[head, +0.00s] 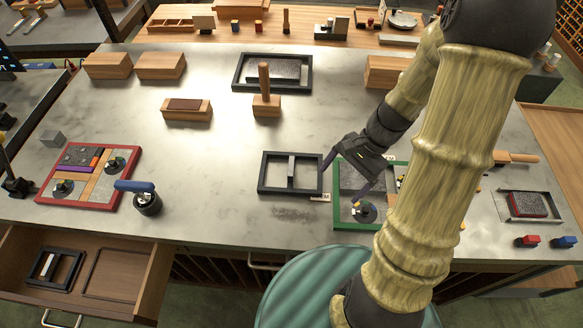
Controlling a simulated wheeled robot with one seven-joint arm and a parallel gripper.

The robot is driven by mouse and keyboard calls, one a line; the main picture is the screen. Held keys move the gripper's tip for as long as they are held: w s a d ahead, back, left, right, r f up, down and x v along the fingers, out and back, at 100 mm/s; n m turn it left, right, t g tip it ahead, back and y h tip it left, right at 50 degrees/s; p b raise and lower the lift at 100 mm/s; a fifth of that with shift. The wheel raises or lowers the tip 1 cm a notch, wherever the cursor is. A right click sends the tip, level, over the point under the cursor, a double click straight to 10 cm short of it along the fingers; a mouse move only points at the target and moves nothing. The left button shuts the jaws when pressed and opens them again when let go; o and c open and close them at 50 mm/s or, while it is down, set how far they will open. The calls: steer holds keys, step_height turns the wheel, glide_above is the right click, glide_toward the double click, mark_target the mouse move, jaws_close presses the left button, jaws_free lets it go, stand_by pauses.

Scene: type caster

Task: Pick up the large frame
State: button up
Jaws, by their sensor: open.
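Several black rectangular frames are in the head view. The one at the back (236,76) looks the largest and has a dark speckled slab inside it. A smaller black frame (262,175) with a grey bar across its opening lies flat at mid-table, with a small label at its right corner. Another small black frame (43,284) lies in the open drawer. My gripper (341,182) is open and empty, fingers pointing down. It is just right of the mid-table frame, over the left side of the green-edged tray (337,205). Contact cannot be told.
A wooden block with an upright handle (265,104) stands in front of the back frame. Wooden blocks (160,66) sit at the back left. A red-edged tray (133,165) and a blue-handled tool (147,201) are at left. The drawer (150,285) is open.

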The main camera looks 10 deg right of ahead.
steer(key=w+d+m+t+y, duration=0.1)
steer(key=w+m+y, duration=0.1)
steer(key=m, duration=0.1)
steer(key=w+d+m+t+y+p, duration=0.1)
steer(key=w+m+y, duration=0.1)
steer(key=m+y, duration=0.1)
steer(key=w+d+m+t+y+p, duration=0.1)
steer(key=m+y, duration=0.1)
steer(key=m, duration=0.1)
steer(key=shift+w+d+f+t, duration=0.15)
steer(key=shift+w+d+t, duration=0.15)
steer(key=shift+w+t, duration=0.1)
steer(key=shift+w+d+m+t+y, duration=0.3)
steer(key=shift+w+m+t+y, duration=0.1)
steer(key=shift+m+y, duration=0.1)
steer(key=shift+a, duration=0.1)
steer(key=p, duration=0.3)
glide_toward(291, 166)
steer(key=x, duration=0.4)
steer(key=shift+a, duration=0.1)
steer(key=shift+a+f, duration=0.25)
steer(key=shift+a, duration=0.1)
steer(key=p+x, duration=0.2)
steer(key=x, duration=0.2)
steer(key=shift+w+f, duration=0.1)
steer(key=shift+w, duration=0.1)
steer(key=shift+w+a+f, duration=0.1)
steer(key=shift+a+f, duration=0.2)
steer(key=shift+a, duration=0.1)
